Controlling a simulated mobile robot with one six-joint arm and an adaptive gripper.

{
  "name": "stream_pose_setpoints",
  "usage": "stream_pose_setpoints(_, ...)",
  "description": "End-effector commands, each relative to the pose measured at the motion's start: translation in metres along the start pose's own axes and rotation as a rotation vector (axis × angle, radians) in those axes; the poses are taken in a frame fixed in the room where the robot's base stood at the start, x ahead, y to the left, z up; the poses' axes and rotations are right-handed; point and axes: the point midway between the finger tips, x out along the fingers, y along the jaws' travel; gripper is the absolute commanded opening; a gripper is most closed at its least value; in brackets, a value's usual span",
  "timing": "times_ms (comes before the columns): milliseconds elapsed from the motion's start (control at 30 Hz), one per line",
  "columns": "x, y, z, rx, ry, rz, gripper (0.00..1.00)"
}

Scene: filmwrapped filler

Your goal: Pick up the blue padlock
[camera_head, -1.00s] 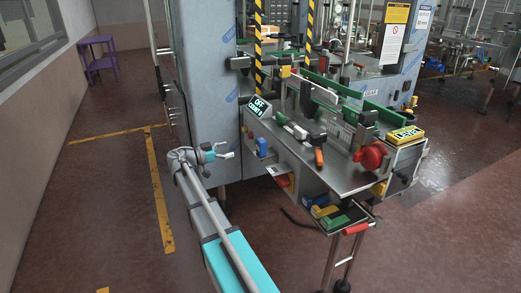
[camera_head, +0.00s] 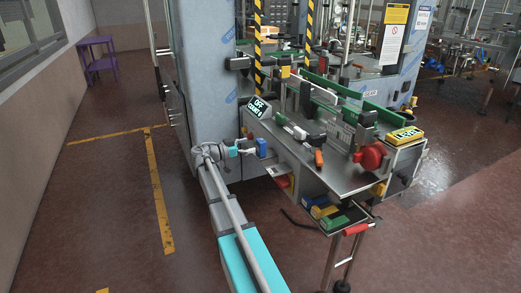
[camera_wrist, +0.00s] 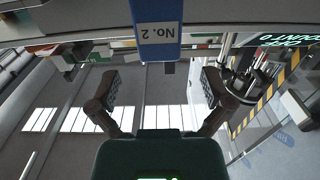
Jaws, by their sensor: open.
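The blue padlock (camera_head: 262,147) hangs on the front side of the steel machine, below the OFF display. In the wrist view a blue body marked "No. 2" (camera_wrist: 156,25), shown upside down, is at the top centre; it appears to be the padlock. My gripper (camera_head: 247,148) is just left of the padlock in the head view. In the wrist view my gripper (camera_wrist: 160,84) has its two dark fingers spread wide, with nothing between them. The padlock lies beyond the fingertips there. Its shackle is not clear.
The steel machine table (camera_head: 345,180) holds an orange-handled tool (camera_head: 318,157), a red round part (camera_head: 371,157) and a yellow box (camera_head: 405,135). A small tray (camera_head: 346,229) with coloured blocks hangs below. Open floor (camera_head: 110,210) lies to the left.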

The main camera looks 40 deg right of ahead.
Motion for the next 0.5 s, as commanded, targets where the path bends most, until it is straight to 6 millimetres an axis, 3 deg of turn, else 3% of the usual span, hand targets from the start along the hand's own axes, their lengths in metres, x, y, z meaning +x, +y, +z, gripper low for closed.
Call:
stream_pose_setpoints(267,0.001,0.000,0.000,0.000,0.000,0.000,1.00)
stream_pose_setpoints(500,0.020,0.000,0.002,0.000,0.000,0.001,1.00)
